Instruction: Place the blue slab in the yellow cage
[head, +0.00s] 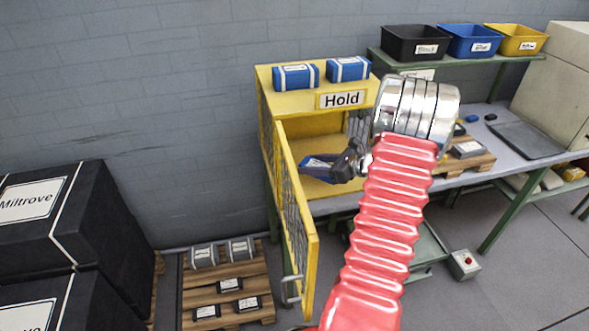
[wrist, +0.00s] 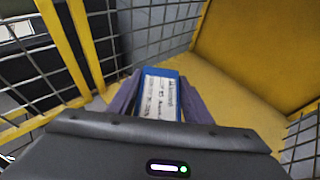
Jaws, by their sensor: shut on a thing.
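The yellow cage (head: 264,103) stands against the wall on the bench, with its mesh door (head: 297,205) swung open toward me. Its yellow floor (wrist: 218,98) and mesh walls fill the wrist view. My gripper (head: 333,163) reaches into the cage opening. In the wrist view my gripper (wrist: 160,95) is shut on the blue slab (wrist: 174,74), with a finger on each side of it. The slab has a white printed label and also shows in the head view (head: 316,166), low inside the cage. I cannot tell whether it touches the floor.
Two blue packages (head: 296,76) lie on the cage top beside a "Hold" sign (head: 341,99). Black, blue and yellow bins (head: 416,42) stand on a shelf at right. A pallet (head: 229,284) with grey and black items lies on the ground, near black crates (head: 84,215) at left.

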